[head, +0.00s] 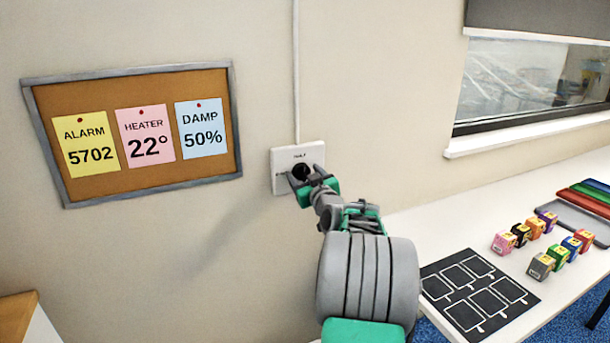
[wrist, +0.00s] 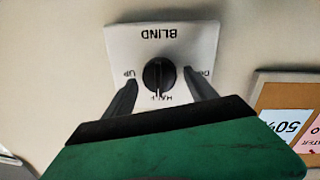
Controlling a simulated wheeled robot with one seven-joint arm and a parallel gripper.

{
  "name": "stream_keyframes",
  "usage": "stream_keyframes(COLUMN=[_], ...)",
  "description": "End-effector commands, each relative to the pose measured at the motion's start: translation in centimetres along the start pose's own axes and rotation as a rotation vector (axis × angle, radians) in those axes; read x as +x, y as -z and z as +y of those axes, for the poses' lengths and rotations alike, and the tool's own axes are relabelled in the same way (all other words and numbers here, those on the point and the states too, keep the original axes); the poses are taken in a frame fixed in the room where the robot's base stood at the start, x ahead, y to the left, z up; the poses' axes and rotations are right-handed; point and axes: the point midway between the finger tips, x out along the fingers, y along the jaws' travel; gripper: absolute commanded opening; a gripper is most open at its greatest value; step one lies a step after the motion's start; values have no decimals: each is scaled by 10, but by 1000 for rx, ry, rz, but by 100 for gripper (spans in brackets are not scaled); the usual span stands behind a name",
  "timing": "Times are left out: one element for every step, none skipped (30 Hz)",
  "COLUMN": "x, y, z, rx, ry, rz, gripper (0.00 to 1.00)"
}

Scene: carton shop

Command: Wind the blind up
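The blind's square white switch plate (head: 280,158) is on the wall in the head view. In the wrist view the plate (wrist: 160,38) is upside down, with "BLIND" at the top, "UP" at left, a partly hidden word at right and "HALF" at the bottom. The round black knob (wrist: 159,73) has a pale mark pointing towards "HALF". My gripper (wrist: 160,80) is open, its fingers on either side of the knob with gaps showing; it is also at the plate in the head view (head: 304,180). The dark grey blind (head: 545,15) covers the top of the window.
A pinboard (head: 140,190) with three notes hangs left of the plate. A white table (head: 415,230) at right holds a black mat (head: 480,297), several coloured blocks (head: 541,265) and trays (head: 580,217).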

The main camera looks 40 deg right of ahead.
Motion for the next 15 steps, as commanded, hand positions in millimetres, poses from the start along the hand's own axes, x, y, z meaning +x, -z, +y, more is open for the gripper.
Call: stream_keyframes(x=[0, 0, 0, 0, 0, 0, 0, 0, 0, 0, 0, 0, 0, 0, 0], y=[0, 0, 0, 0, 0, 0, 0, 0, 0, 0, 0, 0, 0, 0, 0], z=[0, 0, 0, 0, 0, 0, 0, 0, 0, 0, 0, 0, 0, 0, 0], rx=[0, 0, 0, 0, 0, 0, 0, 0, 0, 0, 0, 0, 0, 0, 0], ry=[0, 0, 0, 0, 0, 0, 0, 0, 0, 0, 0, 0, 0, 0, 0], rz=[0, 0, 0, 0, 0, 0, 0, 0, 0, 0, 0, 0, 0, 0, 0], gripper=[60, 58, 55, 52, 50, 46, 44, 42, 38, 36, 33, 30, 28, 25, 22])
